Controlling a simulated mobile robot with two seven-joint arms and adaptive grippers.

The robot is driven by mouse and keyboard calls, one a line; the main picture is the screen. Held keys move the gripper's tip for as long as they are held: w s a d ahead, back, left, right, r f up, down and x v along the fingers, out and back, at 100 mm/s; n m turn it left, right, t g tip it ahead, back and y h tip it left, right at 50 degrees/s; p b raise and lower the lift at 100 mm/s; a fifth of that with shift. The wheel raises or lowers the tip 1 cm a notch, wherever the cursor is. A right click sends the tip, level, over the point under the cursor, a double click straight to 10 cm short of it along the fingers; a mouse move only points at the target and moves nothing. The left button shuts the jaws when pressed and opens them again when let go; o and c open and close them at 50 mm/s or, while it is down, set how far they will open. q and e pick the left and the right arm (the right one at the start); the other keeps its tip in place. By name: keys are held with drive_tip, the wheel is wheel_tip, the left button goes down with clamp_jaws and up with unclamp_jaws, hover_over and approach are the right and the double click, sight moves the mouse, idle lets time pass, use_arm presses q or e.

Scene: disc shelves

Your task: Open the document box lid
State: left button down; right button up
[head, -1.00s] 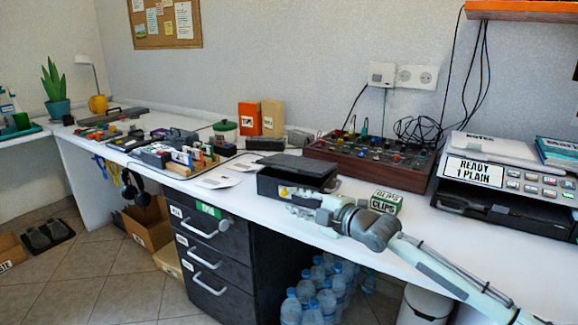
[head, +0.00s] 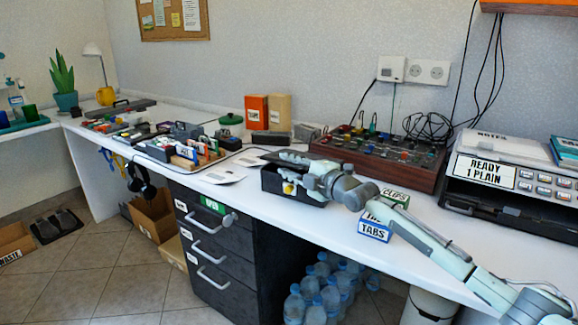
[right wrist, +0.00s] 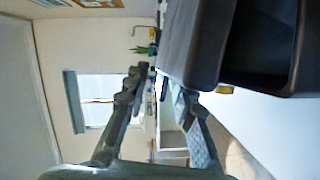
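The document box (head: 275,182) is a dark box on the white desk, with a yellow tag (head: 290,188) on its front. My right gripper (head: 291,165) is at the box's front and upper edge, its two fingers apart and pointing left; it covers much of the lid. In the right wrist view, which is turned sideways, the dark lid (right wrist: 194,45) shows beside the box's body (right wrist: 262,92), with a dark gap between them. The right gripper's fingers (right wrist: 162,98) are spread there, the nearer one close to the lid's edge. Contact cannot be told. My left gripper is out of view.
A CLIPS box (head: 395,192) and a TABS box (head: 375,229) stand right of the document box, close to my right arm. A control panel (head: 372,160) stands behind it. Papers (head: 222,173) lie left.

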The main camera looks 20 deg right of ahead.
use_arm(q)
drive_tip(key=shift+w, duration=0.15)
use_arm(e)
clamp_jaws()
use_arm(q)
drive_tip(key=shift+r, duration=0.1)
